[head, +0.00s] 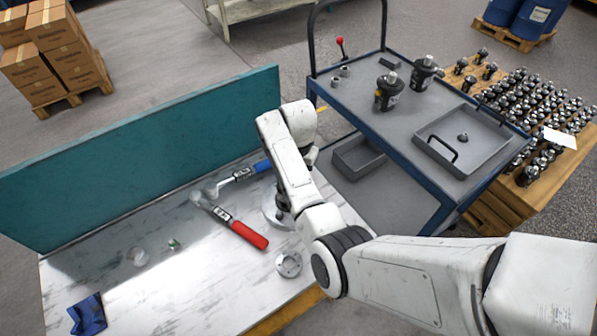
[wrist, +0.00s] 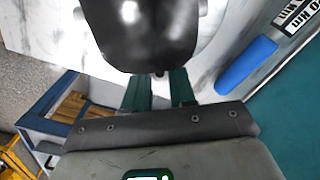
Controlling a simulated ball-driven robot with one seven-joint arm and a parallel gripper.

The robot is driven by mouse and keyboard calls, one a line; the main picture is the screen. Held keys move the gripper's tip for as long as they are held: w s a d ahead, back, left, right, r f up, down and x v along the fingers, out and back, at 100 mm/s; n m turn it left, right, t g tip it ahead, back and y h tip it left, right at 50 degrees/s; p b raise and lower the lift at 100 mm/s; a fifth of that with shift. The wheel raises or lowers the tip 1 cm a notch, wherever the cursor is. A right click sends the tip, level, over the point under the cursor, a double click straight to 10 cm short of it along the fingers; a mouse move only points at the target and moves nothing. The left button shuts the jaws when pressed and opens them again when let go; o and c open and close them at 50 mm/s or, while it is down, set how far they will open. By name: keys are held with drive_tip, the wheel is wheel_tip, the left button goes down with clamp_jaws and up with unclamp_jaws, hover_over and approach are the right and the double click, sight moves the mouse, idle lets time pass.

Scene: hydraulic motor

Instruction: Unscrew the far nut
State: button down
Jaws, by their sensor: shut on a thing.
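The dark motor body (wrist: 140,35) fills the top middle of the wrist view, above a pale round base. In the head view only a sliver of the motor (head: 284,212) shows beside my arm, on a round pale fixture (head: 271,211) on the bench. My gripper (wrist: 160,84) is at the motor's lower edge, its two green fingers on either side of a small dark tip. It is shut on a small part there, which I take to be the far nut; the nut itself is mostly hidden by the motor and fingers. The other nut cannot be made out.
A red-handled wrench (head: 240,228) and a blue-handled wrench (head: 240,177) lie on the marble-topped bench (head: 190,290). A metal flange (head: 289,264) is near the front edge. A teal panel (head: 150,150) backs the bench. A blue cart (head: 350,95) with motors stands at right.

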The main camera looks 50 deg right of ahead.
drive_tip(key=n, duration=0.4)
drive_tip(key=shift+n, duration=0.3)
drive_tip(key=c, duration=1.2)
unclamp_jaws()
